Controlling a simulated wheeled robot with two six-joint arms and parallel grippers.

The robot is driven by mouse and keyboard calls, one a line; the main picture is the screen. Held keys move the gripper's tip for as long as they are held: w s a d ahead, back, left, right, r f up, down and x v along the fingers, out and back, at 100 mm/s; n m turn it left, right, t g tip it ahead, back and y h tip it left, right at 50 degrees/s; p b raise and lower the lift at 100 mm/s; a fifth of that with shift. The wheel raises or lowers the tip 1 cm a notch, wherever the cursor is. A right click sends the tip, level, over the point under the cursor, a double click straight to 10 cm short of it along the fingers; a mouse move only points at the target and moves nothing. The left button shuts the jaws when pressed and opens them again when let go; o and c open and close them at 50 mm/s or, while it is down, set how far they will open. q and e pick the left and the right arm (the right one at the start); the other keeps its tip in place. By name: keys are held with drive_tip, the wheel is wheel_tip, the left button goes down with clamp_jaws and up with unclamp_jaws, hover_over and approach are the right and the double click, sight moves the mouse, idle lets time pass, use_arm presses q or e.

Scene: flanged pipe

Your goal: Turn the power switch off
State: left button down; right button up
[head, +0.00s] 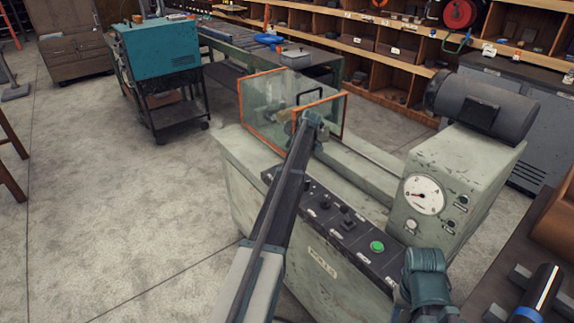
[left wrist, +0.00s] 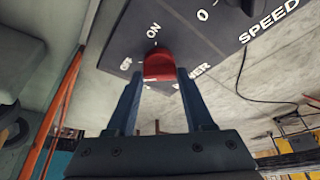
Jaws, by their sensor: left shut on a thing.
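The red power switch knob (left wrist: 158,66) shows in the left wrist view on a dark panel (left wrist: 192,28), with OFF and ON lettering beside it and a partly covered POWER label. My left gripper (left wrist: 160,77) is shut on the knob, with one blue finger on each side. I cannot tell exactly which label the knob points to. In the head view my left gripper (head: 306,122) is at the far end of the pale green machine (head: 250,165), and the knob is hidden there. My right arm shows at the bottom right, its gripper out of view.
A clear guard with orange edges (head: 262,98) stands beside my left gripper. The machine's panel also has black knobs (head: 323,201) and a green button (head: 377,246). A gauge (head: 424,194) and a motor (head: 480,104) are at right. Open floor lies left.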

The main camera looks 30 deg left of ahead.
use_arm(q)
drive_tip(key=shift+n, duration=0.3)
idle(0.4)
drive_tip(key=shift+c, duration=1.4)
unclamp_jaws()
drive_tip(key=shift+r, duration=0.1)
drive_tip(key=p+v, duration=1.2)
drive_tip(key=v, duration=0.1)
drive_tip(key=shift+w+r+p, duration=0.15)
drive_tip(key=shift+r+p, duration=0.2)
